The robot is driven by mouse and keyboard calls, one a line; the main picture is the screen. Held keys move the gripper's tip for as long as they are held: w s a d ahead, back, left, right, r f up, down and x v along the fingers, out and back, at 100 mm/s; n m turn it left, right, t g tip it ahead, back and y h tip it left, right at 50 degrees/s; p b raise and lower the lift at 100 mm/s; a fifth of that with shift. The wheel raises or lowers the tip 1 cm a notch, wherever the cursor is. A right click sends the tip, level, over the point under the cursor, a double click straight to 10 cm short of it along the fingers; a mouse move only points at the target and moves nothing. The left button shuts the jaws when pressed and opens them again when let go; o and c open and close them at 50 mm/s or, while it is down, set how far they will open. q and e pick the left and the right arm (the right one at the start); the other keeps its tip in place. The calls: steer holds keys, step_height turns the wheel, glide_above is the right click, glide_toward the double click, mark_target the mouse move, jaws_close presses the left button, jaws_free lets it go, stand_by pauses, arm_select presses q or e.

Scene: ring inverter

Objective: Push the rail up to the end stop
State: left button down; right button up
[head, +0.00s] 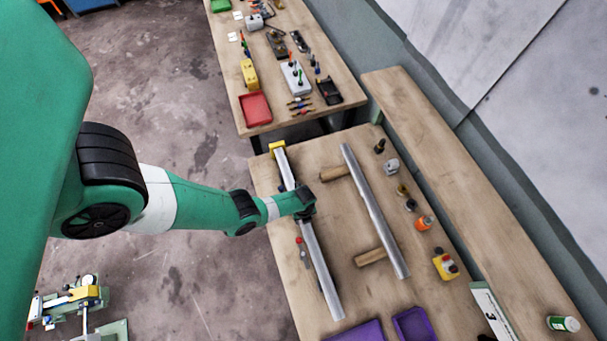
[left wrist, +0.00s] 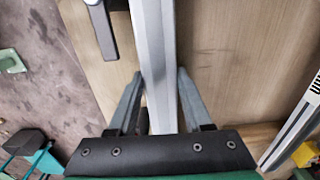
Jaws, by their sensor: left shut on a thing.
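A long silver rail (head: 318,267) lies lengthwise on the near wooden table. A yellow block (head: 277,145), apparently the end stop, sits at the rail's far end. I cannot tell whether they touch. My left gripper (head: 307,211) is over the middle of this rail and hides part of it. In the left wrist view, the fingers of my left gripper (left wrist: 160,105) straddle the rail (left wrist: 153,45), shut on it. A red-tipped fitting (head: 300,243) is beside the rail on its left. My right gripper is not in view.
A second silver rail (head: 375,210) rests on two wooden blocks (head: 370,257) to the right. Small parts and a yellow button box (head: 446,265) line the right side. Purple trays (head: 413,324) are at the near edge. Another table (head: 345,105) stands beyond.

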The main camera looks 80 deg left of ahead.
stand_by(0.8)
arm_select(q)
steer(key=shift+c, duration=1.2)
jaws_free()
